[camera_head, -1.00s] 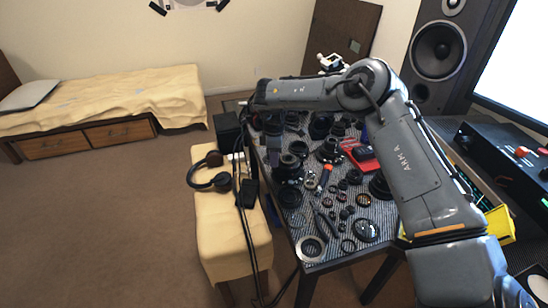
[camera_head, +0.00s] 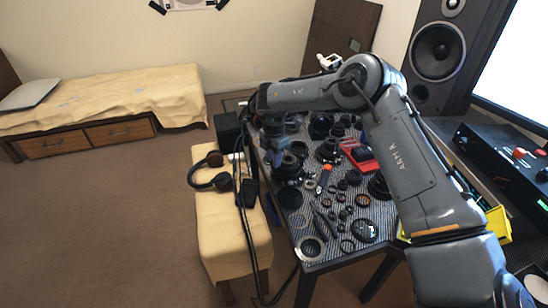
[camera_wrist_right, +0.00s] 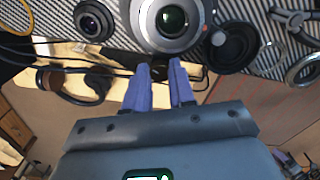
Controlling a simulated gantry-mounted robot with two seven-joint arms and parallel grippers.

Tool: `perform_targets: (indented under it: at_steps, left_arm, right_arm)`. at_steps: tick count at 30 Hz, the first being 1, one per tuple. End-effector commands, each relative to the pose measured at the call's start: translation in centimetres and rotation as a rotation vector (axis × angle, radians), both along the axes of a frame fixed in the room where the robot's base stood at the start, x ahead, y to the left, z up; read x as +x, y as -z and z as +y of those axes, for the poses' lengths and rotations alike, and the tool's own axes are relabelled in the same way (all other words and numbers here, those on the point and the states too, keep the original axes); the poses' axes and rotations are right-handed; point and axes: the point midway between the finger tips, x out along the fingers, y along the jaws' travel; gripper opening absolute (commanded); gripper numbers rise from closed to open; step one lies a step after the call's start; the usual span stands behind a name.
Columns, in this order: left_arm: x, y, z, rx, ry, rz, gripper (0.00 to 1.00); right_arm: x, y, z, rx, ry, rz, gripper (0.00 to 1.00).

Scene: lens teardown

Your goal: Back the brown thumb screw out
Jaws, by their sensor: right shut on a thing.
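My right gripper (camera_head: 274,148) hangs over the far left part of the striped work table. In the right wrist view its two blue-violet fingers (camera_wrist_right: 162,70) have a narrow gap between them, and their tips are at the near edge of a silver-rimmed lens (camera_wrist_right: 143,20). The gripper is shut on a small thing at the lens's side. The brown thumb screw cannot be made out; it is hidden or too small between the fingertips. My left gripper is in neither view.
The table (camera_head: 318,262) is crowded with lens parts, rings and tools. A red tray (camera_head: 358,155) is at its right, and a dark lens (camera_wrist_right: 94,20) stands left of the silver-rimmed one. A bench (camera_head: 222,250) with headphones (camera_head: 212,180) stands left of the table.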

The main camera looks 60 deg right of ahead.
Motion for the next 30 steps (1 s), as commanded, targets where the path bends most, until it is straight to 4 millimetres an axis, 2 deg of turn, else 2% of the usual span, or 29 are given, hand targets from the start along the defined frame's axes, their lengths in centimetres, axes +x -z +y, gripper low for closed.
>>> perform_targets:
  at_steps: [9, 22, 23, 28, 30]
  left_arm:
    - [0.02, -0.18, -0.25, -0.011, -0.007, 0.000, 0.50]
    - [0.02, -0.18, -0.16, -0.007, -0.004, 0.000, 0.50]
    - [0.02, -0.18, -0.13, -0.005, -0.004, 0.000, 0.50]
    - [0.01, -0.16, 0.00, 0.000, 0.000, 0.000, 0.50]
    - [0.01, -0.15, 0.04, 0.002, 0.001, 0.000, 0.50]
  right_arm:
    - [0.00, -0.01, 0.02, 0.000, -0.093, 0.001, 0.00]
    - [-0.02, 0.01, 0.02, 0.000, -0.101, 0.000, 0.00]
    - [-0.02, 0.01, 0.02, 0.000, -0.101, 0.000, 0.26]
    - [-0.01, 0.01, 0.01, 0.000, -0.101, 0.000, 0.51]
    - [-0.01, 0.01, 0.00, 0.000, -0.101, 0.000, 0.51]
